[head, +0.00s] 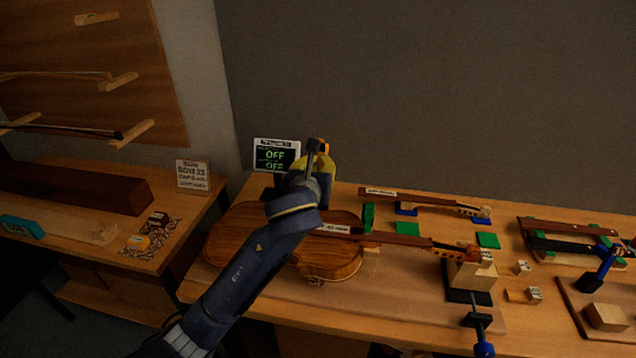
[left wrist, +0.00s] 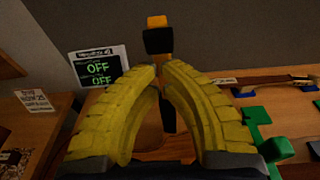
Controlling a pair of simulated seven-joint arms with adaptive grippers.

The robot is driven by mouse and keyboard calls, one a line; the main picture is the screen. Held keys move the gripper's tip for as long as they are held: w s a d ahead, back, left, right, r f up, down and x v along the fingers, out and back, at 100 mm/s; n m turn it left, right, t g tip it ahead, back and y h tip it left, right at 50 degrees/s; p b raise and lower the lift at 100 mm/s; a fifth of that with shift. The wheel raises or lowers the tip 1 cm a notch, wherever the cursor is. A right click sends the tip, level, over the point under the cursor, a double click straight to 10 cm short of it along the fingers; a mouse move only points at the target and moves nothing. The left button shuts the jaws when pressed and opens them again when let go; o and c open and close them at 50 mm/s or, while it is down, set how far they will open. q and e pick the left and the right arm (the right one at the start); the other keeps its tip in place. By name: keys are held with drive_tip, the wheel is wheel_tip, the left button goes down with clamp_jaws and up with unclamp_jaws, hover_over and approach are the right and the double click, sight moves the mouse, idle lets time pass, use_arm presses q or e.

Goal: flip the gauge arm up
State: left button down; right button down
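The gauge display (head: 275,154) stands at the back of the bench and reads OFF on two lines; it also shows in the left wrist view (left wrist: 99,67). An upright piece with a black and orange end (left wrist: 158,40), which looks like the gauge arm, rises just beyond my left gripper's fingertips. Its end shows above the gripper in the head view (head: 319,146). My left gripper (left wrist: 160,71) has its yellow fingers arched together, tips meeting or nearly so. I cannot tell whether the tips touch the upright piece, whose lower part is partly hidden. My right gripper is not in view.
A violin (head: 235,235) lies under my left arm, its neck pointing right. Green blocks (head: 488,240), a blue-handled clamp (head: 479,321) and a second instrument neck (head: 425,200) lie to the right. A side table (head: 75,265) with a sign (head: 193,175) stands left.

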use_arm(q)
drive_tip(key=shift+w+d+r, duration=0.2)
drive_tip(key=shift+w+r, duration=0.05)
drive_tip(key=shift+w, duration=0.4)
drive_tip(key=shift+w+d+r, duration=0.15)
drive_tip(key=shift+w+r, duration=0.1)
drive_tip(key=shift+w, duration=0.45)
idle(0.6)
